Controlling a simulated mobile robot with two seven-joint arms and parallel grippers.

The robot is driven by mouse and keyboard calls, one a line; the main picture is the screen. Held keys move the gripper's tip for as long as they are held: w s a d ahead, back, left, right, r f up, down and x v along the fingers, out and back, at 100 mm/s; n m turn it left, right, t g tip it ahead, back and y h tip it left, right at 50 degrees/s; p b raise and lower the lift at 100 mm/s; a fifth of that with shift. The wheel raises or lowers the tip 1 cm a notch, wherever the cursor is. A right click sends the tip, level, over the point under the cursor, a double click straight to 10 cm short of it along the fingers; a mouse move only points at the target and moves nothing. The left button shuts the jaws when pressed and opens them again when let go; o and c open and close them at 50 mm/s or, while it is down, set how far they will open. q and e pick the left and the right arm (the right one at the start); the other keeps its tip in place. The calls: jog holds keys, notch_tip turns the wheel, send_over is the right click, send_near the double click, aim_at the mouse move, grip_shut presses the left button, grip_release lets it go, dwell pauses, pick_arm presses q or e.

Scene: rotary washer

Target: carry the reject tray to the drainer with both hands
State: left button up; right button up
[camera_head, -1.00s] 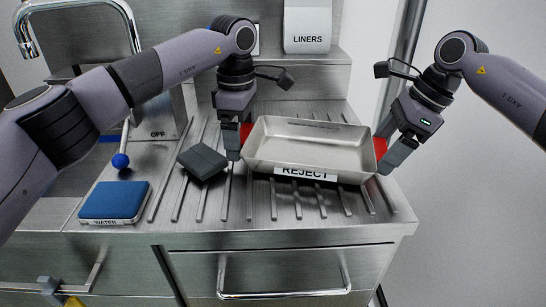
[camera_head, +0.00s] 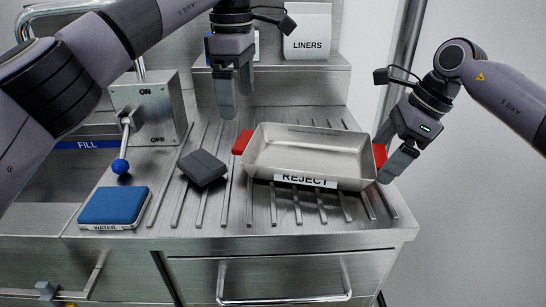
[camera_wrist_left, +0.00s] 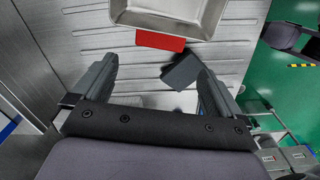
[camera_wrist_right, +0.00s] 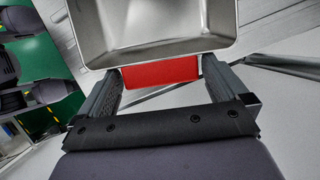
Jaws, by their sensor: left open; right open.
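The reject tray (camera_head: 309,154) is a shallow metal pan with a "REJECT" label and a red handle at each end. It rests on the ribbed drainer (camera_head: 262,218), and it is empty. My left gripper (camera_head: 232,108) is open, raised above and behind the left red handle (camera_head: 242,142), apart from it. In the left wrist view that handle (camera_wrist_left: 160,41) lies beyond the open fingers. My right gripper (camera_head: 394,165) is open at the right red handle (camera_head: 380,155). In the right wrist view this handle (camera_wrist_right: 160,72) sits near the fingertips, between them or just beyond.
A dark grey block (camera_head: 202,167) lies left of the tray. A blue "WATER" pad (camera_head: 114,206) is at the front left. A lever with a blue knob (camera_head: 120,166) stands by the ON/OFF box (camera_head: 150,108). A "LINERS" box (camera_head: 307,31) stands on the back shelf.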

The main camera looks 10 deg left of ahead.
jog(key=v, duration=1.2)
